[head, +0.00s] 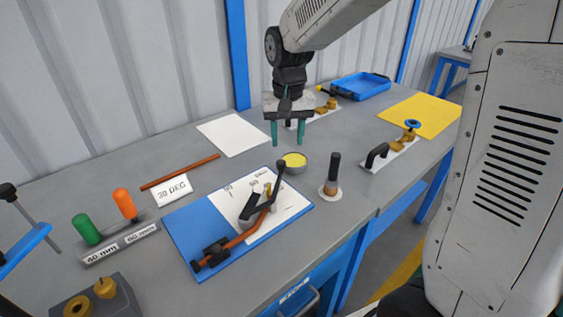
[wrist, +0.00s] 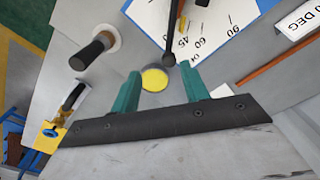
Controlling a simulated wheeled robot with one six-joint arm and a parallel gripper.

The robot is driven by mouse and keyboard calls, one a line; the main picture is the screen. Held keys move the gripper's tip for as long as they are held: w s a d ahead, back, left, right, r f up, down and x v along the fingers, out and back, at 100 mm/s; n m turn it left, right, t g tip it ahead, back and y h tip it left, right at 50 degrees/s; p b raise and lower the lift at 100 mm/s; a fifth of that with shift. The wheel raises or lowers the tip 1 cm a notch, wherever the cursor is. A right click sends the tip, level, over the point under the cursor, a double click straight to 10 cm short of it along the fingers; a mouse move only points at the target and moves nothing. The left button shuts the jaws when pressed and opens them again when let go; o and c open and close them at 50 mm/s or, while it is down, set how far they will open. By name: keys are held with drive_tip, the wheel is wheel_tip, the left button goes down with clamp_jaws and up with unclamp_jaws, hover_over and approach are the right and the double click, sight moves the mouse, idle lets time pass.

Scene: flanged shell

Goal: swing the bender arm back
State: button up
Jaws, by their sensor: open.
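The bender sits on a blue board with a white angle scale (head: 285,208) in the head view. Its dark arm ends in a black ball (head: 281,164) and points up towards the back right. A copper-coloured pipe (head: 240,238) lies through the bender. My gripper (head: 289,140) is open and empty, with teal fingers above the bench behind the bender. In the wrist view the arm's ball end (wrist: 169,60) shows just beyond and between the fingertips (wrist: 160,75); I cannot tell the height gap. The rest of the bender is mostly out of that view.
A yellow-filled tin (head: 293,162) stands beside the arm's ball end. A black-handled upright tool (head: 332,175) stands to its right. A 30 DEG card (head: 173,190) and a loose copper rod (head: 180,172) lie left. White paper (head: 233,134) lies behind.

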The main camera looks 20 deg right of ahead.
sight(281, 161)
drive_tip(key=shift+w+a+f, duration=0.2)
drive_tip(key=shift+w+f, duration=0.9)
drive_tip(key=shift+w, duration=0.15)
drive_tip(key=shift+w+f, duration=0.15)
drive_tip(key=shift+f, duration=0.2)
wheel_tip(281, 161, down, 7)
drive_tip(key=shift+f, duration=0.15)
clamp_jaws()
